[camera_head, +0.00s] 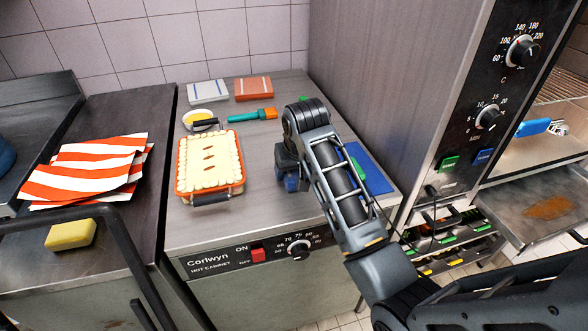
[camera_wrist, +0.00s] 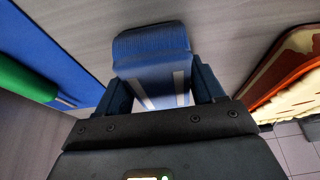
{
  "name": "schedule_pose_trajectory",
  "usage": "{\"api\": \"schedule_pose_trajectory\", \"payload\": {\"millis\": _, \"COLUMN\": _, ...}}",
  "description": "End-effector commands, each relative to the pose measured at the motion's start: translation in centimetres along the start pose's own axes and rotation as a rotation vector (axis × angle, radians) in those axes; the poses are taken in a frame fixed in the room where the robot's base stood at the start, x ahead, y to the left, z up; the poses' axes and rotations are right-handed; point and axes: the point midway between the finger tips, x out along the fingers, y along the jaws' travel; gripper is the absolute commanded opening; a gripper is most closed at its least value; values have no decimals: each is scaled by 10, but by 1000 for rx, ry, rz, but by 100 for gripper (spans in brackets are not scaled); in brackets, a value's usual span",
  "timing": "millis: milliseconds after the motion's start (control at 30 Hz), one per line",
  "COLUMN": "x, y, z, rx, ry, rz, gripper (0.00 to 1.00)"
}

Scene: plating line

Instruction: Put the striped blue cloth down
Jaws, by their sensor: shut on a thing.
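The striped blue cloth (camera_wrist: 152,50) is folded, dark blue with pale stripes, and sits between the two fingers of my gripper (camera_wrist: 165,95) in the wrist view. My gripper is shut on it. In the head view my gripper (camera_head: 290,180) is over the middle of the steel hot cabinet top (camera_head: 262,215), between the pie dish and the blue board. The cloth is mostly hidden there behind my arm. I cannot tell whether the cloth touches the cabinet top.
A pie in an orange dish (camera_head: 208,197) stands left of my gripper. A blue board (camera_head: 372,172) with a green item lies to the right, beside the oven (camera_head: 400,80).

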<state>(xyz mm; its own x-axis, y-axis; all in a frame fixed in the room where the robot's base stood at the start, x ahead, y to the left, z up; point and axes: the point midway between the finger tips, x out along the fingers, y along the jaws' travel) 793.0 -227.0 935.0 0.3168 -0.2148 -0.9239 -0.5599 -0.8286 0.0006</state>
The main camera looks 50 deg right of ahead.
Motion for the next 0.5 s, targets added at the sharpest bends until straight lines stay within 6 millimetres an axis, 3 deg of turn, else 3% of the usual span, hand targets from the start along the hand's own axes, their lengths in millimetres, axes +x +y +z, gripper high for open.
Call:
{"api": "schedule_pose_trajectory", "payload": {"millis": 67, "x": 2, "y": 0, "z": 1, "rx": 0, "ry": -1, "rz": 0, "gripper": 39}}
{"api": "schedule_pose_trajectory", "payload": {"millis": 100, "x": 2, "y": 0, "z": 1, "rx": 0, "ry": -1, "rz": 0, "gripper": 71}}
{"api": "schedule_pose_trajectory", "payload": {"millis": 333, "x": 2, "y": 0, "z": 1, "rx": 0, "ry": -1, "rz": 0, "gripper": 93}}
{"api": "schedule_pose_trajectory", "payload": {"millis": 500, "x": 2, "y": 0, "z": 1, "rx": 0, "ry": -1, "rz": 0, "gripper": 93}}
